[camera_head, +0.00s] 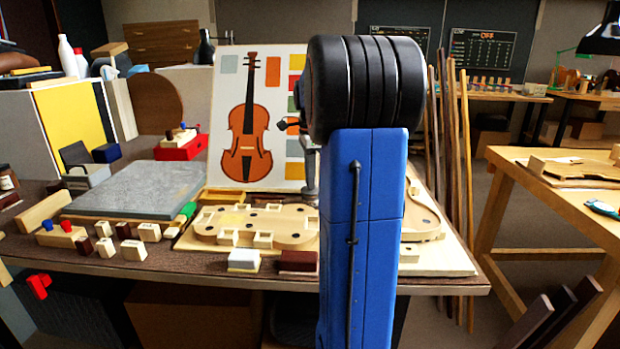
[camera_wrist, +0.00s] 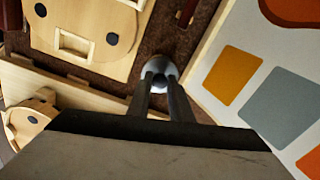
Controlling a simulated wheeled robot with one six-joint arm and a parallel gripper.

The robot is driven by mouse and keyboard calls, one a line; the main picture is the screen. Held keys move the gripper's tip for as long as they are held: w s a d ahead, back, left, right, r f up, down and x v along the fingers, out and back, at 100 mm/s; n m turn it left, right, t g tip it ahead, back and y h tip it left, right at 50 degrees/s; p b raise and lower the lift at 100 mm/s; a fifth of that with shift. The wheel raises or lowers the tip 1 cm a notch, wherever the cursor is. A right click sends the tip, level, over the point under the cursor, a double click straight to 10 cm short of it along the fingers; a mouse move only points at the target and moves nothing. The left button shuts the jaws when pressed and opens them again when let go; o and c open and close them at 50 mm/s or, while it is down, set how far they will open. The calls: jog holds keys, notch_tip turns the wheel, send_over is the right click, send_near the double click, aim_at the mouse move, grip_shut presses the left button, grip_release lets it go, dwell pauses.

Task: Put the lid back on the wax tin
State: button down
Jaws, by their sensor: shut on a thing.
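In the wrist view, the two dark fingers of my gripper (camera_wrist: 161,88) come together on a small round silver piece, which looks like the wax tin's lid (camera_wrist: 158,66). It is over the brown bench top, between a pale wooden form and the colour-swatch board. I cannot make out the wax tin in either view. In the head view, my blue arm hides the middle right of the bench, and the lid cannot be made out there.
A violin picture board (camera_head: 228,130) stands at the back of the bench. A pale wooden violin form (camera_head: 210,228) lies before it. A grey slab (camera_head: 135,187), several small blocks and a red box (camera_head: 181,150) are to the left. Tall wooden strips (camera_head: 463,150) stand to the right.

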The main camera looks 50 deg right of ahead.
dwell(0.4)
jog(key=c, duration=1)
grip_release()
jog(key=shift+c, duration=0.2)
jog(key=shift+r, duration=0.1)
jog(key=shift+r, duration=3.4)
jog(key=shift+c, duration=0.6)
grip_shut()
jog(key=shift+f, duration=3)
